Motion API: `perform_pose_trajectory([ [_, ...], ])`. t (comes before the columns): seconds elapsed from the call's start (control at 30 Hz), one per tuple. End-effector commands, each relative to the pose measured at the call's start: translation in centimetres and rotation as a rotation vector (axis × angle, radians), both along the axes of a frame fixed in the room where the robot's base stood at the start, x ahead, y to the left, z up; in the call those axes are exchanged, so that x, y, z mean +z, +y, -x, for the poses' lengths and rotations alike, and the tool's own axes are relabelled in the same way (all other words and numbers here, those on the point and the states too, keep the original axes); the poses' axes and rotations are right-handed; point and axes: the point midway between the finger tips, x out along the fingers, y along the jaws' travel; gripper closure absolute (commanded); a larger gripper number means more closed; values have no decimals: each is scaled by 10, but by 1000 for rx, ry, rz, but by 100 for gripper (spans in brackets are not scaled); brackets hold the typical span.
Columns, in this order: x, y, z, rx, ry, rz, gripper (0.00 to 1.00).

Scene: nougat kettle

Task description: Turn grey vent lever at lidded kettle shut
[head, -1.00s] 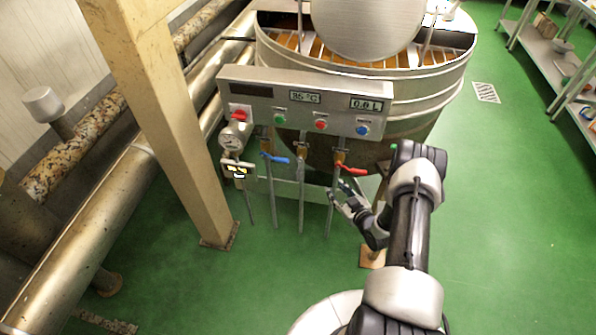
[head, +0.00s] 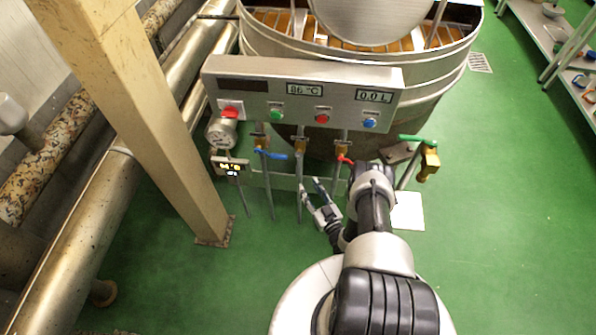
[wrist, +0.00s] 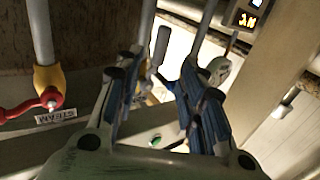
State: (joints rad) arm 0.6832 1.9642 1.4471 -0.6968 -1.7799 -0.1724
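The lidded kettle (head: 430,85) stands behind a steel control panel (head: 240,70). Under the panel is a row of brass valves; the middle one (head: 300,146) appears to carry the grey vent lever (head: 301,164), pointing down along its pipe. In the wrist view a grey lever-like paddle (wrist: 159,46) shows beyond and between my fingertips, apart from them as far as I can tell. My gripper (head: 309,184) is open and empty, just below the middle valve. In the wrist view its two blue-padded fingers (wrist: 152,78) are spread apart.
A blue lever (head: 272,155) is left of the grey one and a red lever (head: 345,159) is right. The red lever (wrist: 30,105) is near my left finger in the wrist view. A green-handled valve (head: 429,158) is farther right. A beige post (head: 150,130) stands left.

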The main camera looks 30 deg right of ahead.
Motion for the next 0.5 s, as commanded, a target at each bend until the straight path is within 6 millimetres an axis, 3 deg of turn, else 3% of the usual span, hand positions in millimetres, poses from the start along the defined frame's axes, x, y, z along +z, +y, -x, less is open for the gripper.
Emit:
perform_pose_trajectory([
  [0.3, -1, 1, -68, 3, -3, 2, 63],
  [0.5, -1, 0, -92, 1, -1, 1, 63],
])
